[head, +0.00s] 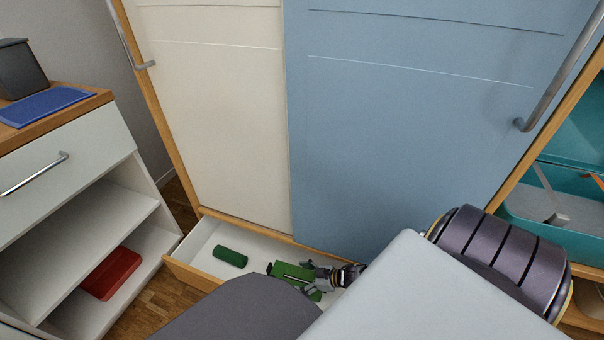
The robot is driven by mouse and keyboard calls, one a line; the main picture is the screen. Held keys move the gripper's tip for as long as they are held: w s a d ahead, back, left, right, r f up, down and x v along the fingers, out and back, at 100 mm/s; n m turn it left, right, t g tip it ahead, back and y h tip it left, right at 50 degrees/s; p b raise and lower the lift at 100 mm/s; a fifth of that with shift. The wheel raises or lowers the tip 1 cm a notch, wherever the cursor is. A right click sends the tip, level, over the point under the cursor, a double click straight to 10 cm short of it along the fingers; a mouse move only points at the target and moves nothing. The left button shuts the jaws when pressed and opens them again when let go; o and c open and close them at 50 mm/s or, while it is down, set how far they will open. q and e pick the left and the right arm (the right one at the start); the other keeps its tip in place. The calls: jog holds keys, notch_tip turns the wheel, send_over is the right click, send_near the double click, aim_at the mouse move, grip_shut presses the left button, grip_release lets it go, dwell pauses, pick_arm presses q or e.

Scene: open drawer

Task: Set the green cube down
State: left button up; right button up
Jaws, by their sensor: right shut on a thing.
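The wooden-edged white drawer (197,247) is open below the wardrobe doors. A green block (292,269), which I take for the green cube, is at my right gripper (310,284) over the drawer. The gripper is shut on it, and its fingers and wrist cover part of it. Whether the cube touches the drawer floor I cannot tell. A dark green rounded piece (230,257) lies in the drawer to the left, apart from the gripper. My left gripper is out of view.
A cream door (215,120) and a blue door (420,120) rise behind the drawer. On the left, a white shelf unit (100,205) holds a red box (112,273). A blue mat (45,106) and a grey bin (20,68) are on top. Bare drawer floor shows around the rounded piece.

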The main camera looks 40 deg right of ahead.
aim_at(298, 277)
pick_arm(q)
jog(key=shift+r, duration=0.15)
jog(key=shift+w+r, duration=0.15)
pick_arm(e)
jog(key=o, duration=1.5)
jog(key=shift+s+r, duration=0.1)
jog(key=shift+s, duration=0.05)
jog(key=shift+s+d+r, duration=0.1)
jog(key=shift+s+d, duration=0.05)
jog(key=shift+p+v, duration=0.95)
jog(key=shift+v, duration=0.4)
jog(key=shift+p+v, duration=0.55)
jog(key=shift+v, duration=0.65)
jog(key=shift+s+d+r, duration=0.3)
jog(key=shift+s, duration=0.05)
pick_arm(q)
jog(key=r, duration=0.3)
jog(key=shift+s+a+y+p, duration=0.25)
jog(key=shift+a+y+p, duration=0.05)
jog(key=shift+p, duration=0.05)
pick_arm(e)
jog(key=shift+s+d, duration=0.15)
jog(key=shift+s, duration=0.1)
